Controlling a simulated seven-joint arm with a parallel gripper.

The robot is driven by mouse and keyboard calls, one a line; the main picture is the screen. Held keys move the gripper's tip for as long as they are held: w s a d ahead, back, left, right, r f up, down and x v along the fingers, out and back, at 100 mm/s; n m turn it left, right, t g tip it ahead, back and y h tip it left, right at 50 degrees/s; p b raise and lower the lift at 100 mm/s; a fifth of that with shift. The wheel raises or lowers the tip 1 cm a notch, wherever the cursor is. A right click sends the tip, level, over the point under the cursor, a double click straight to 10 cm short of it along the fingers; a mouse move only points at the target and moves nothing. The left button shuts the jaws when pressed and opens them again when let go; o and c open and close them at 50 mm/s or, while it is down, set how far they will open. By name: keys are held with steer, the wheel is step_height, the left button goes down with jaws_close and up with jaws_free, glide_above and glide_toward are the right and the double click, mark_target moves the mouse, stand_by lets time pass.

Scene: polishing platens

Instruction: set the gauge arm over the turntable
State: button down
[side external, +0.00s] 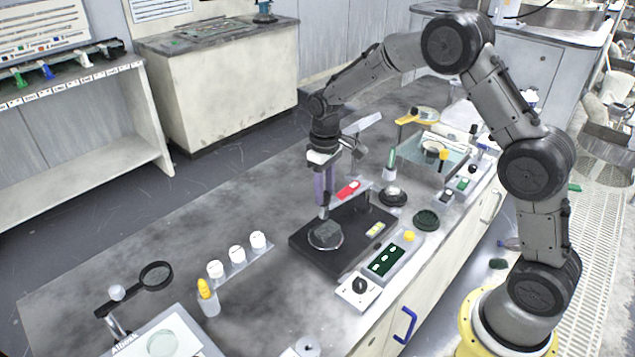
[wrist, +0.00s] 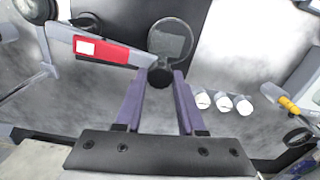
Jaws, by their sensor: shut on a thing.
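The gauge arm, a grey bar with a red label (side external: 348,190), reaches out above a black base; its labelled bar also shows in the wrist view (wrist: 95,47). My gripper (side external: 324,207) points down with its purple fingers closed around the dark knob (wrist: 160,76) at the bar's free end. The turntable, a round dark grey disc (side external: 325,236), sits on the base just below the fingertips in the side view. In the wrist view the disc (wrist: 173,38) lies right beyond the knob, whose edge overlaps the disc's near rim. The height gap is hard to tell.
The black base (side external: 308,255) stands on a grey bench. Several white-capped jars (side external: 237,253) and a yellow-tipped bottle (side external: 207,298) stand to the left. A magnifier (side external: 156,275) is farther left. A dark switch box (side external: 386,260) and a knob box (side external: 358,287) line the front edge.

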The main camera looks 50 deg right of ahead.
steer(key=shift+s+a+r+n, duration=0.1)
steer(key=shift+s+n, duration=0.8)
steer(key=shift+s, duration=0.3)
steer(key=c, duration=0.5)
jaws_free()
step_height(320, 180, up, 14)
